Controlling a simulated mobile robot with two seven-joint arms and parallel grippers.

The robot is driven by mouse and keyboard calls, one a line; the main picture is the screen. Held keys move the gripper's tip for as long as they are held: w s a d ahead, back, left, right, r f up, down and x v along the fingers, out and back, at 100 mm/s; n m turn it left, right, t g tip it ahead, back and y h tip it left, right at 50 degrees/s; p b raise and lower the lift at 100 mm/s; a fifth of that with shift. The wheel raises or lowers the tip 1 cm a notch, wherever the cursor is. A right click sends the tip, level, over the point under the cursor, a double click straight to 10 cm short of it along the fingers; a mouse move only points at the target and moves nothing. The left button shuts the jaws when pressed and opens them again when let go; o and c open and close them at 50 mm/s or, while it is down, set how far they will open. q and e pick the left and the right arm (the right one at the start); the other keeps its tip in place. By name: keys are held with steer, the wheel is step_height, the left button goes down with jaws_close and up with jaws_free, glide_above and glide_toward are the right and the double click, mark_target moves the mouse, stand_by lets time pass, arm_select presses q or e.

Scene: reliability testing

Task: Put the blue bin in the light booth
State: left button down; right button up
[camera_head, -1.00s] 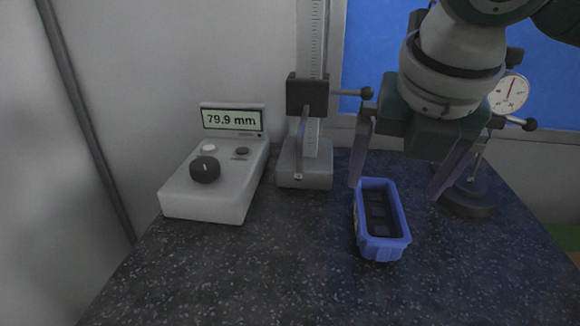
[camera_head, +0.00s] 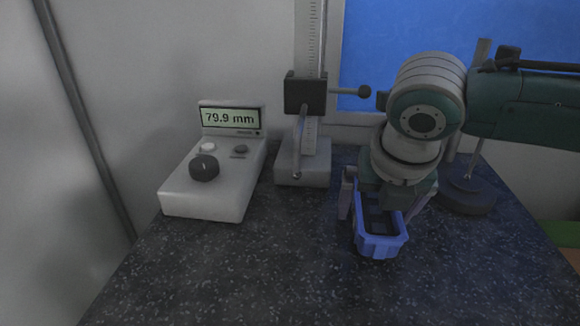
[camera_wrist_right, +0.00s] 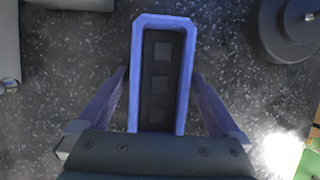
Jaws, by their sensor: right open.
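The blue bin (camera_head: 380,243) stands upright on the dark speckled table. In the right wrist view the blue bin (camera_wrist_right: 137,60) shows dark square pieces lying inside it. My right gripper (camera_head: 381,215) is over the bin, its fingers spread on either side of it. The gripper hides the far part of the bin in the head view. My left gripper is not in view. No light booth can be made out in these frames.
A grey readout box (camera_head: 212,190) showing 79.9 mm stands at the left. A height gauge (camera_head: 303,165) stands at the back. A dial stand's round base (camera_head: 467,198) is right of my right gripper. The front of the table (camera_head: 270,270) is clear.

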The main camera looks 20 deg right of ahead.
steer(key=shift+f, duration=0.15)
stand_by(0.4)
steer(key=shift+c, duration=0.5)
jaws_close()
